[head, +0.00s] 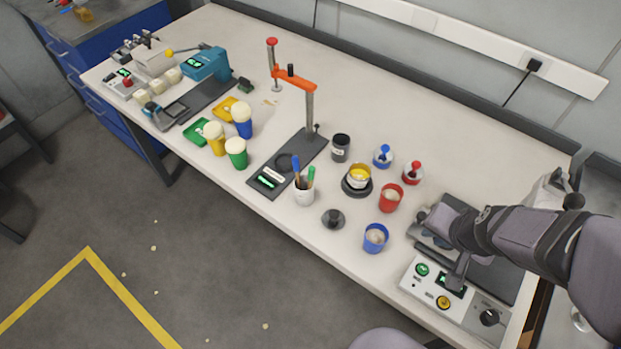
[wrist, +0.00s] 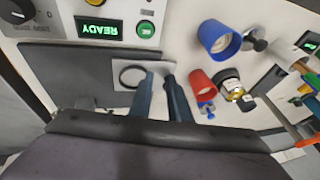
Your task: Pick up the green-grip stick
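The green-grip stick (head: 311,176) stands in a white cup (head: 304,196) near the table's front edge in the head view, beside a blue-grip stick (head: 296,168). My gripper (head: 457,277) is far to the right of the cup, over the grey plate and control box. In the wrist view two dark fingers (wrist: 159,76) show a narrow gap with nothing between them. They point at a pale square with a black ring.
Between my gripper and the cup stand a blue cup (head: 376,238), a red cup (head: 390,197), a dark knobbed weight (head: 333,218) and a yellow-filled container (head: 358,177). A stand with an orange arm (head: 293,77) rises behind the stick cup.

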